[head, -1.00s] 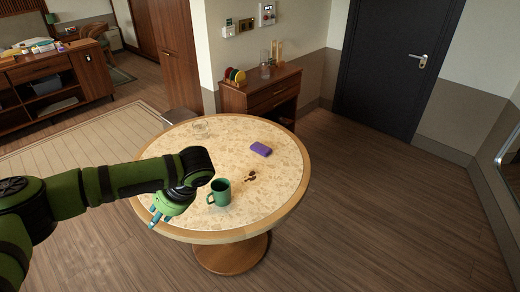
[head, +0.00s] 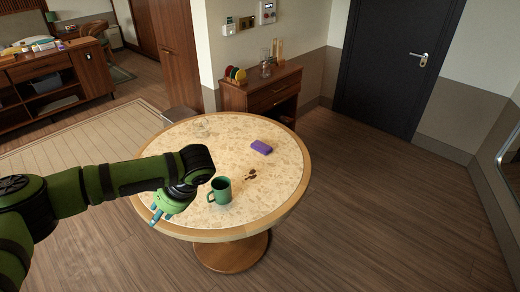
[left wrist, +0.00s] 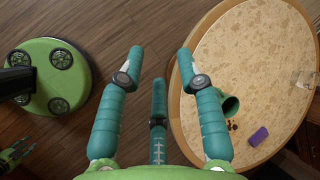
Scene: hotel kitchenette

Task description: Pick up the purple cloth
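The purple cloth (head: 261,147) is a small folded block lying flat on the round table (head: 235,230), right of its middle. It also shows in the left wrist view (left wrist: 258,136), near the table's edge. My left gripper (head: 156,217) is by the near left rim of the table, well apart from the cloth. In the left wrist view its teal fingers (left wrist: 159,68) are spread, with nothing between them. A green hand at the lower left corner of that view looks like my right gripper (left wrist: 15,153). It is small and cut off, so its state is unclear.
A green mug (head: 221,191) stands on the table between my left gripper and the cloth. Dark crumbs (head: 251,175) lie near the cloth. A clear glass (head: 201,126) is at the far left of the tabletop. A wooden cabinet (head: 262,92) stands behind the table.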

